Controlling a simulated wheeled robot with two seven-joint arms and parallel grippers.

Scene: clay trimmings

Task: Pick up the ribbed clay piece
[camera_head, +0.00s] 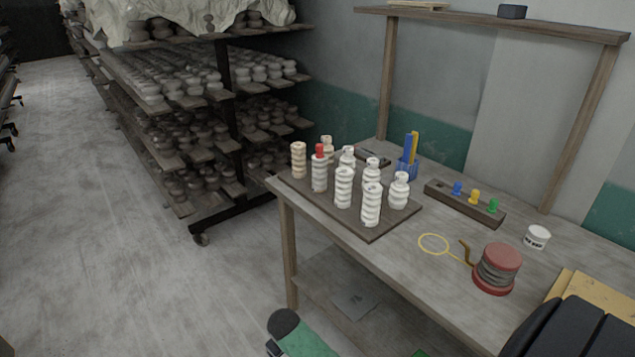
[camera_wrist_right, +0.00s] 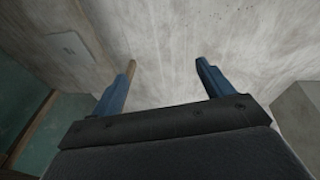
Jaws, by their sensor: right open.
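Several ribbed clay pieces stand upright in a group on a dark board (camera_head: 376,236) at the left end of the table in the head view. Most are white, such as the front one (camera_head: 371,205) and the one at the right (camera_head: 399,190). I cannot tell which one the task means. My right gripper (camera_wrist_right: 166,73) is open in the right wrist view, with nothing between its fingers and no clay piece in sight. My left gripper is not in view.
On the table (camera_head: 405,258) are a red-ended spool (camera_head: 497,268), a yellow ring (camera_head: 433,244), a white jar (camera_head: 537,237), a wooden block with coloured pegs (camera_head: 464,204) and a blue holder (camera_head: 407,167). Shelves of pots (camera_head: 170,110) stand left. The floor (camera_head: 90,220) is clear.

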